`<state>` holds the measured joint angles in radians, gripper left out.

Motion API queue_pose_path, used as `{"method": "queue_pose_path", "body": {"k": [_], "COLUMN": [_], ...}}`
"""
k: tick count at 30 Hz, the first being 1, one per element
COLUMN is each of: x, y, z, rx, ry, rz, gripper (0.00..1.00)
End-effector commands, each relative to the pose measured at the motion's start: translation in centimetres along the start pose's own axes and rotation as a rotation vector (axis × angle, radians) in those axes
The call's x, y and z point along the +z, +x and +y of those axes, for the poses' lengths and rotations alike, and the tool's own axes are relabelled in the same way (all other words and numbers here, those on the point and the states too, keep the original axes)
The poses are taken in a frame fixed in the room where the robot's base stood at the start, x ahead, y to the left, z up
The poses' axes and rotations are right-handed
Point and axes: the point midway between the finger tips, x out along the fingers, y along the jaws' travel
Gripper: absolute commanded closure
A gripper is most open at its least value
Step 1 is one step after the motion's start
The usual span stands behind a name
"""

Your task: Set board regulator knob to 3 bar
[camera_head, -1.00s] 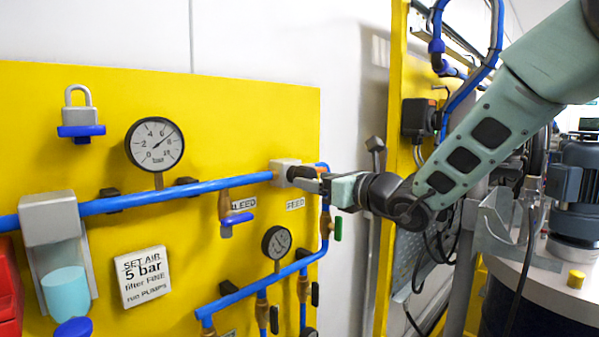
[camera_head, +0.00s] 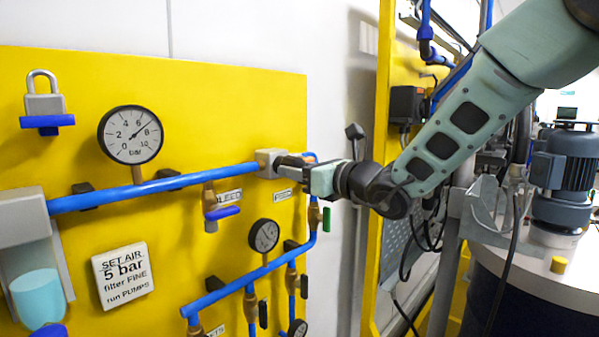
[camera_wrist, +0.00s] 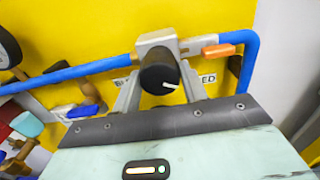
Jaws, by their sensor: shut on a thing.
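The regulator is a grey block (camera_head: 266,160) on the blue pipe at the upper right of the yellow board. Its black round knob (camera_wrist: 160,74) faces me in the wrist view, with a white pointer line aimed to the right and slightly down. My gripper (camera_wrist: 162,92) is shut on the knob, one finger on each side. In the head view my gripper (camera_head: 298,168) hides most of the knob. A small gauge (camera_head: 263,235) sits below the regulator; its reading is too small to tell. A large gauge (camera_head: 131,134) to the left has its needle pointing up and right, near 7.
A sign (camera_head: 122,275) reads "SET AIR 5 bar, filter FINE, run PUMPS". A blue-handled valve (camera_head: 222,212) and a green-handled valve (camera_head: 326,218) are close by. A padlock (camera_head: 44,98) is at upper left. A motor (camera_head: 565,175) stands on a drum at right.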

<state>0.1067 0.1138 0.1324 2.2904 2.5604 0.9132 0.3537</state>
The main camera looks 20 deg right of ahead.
Motion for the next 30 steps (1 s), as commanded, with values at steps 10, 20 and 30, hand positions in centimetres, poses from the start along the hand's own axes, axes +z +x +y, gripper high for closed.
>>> {"method": "queue_pose_path", "body": {"k": [10,20,30], "x": [-0.82,-0.76,-0.35], "y": [-0.05,-0.04,-0.04], "z": [0.0,-0.04,-0.13], "rx": [-0.001,-0.001,-0.001], "ry": [-0.151,-0.353,-0.486], "rz": [-0.005,-0.004,0.0], "gripper": [0.8,0.8,0.8]}}
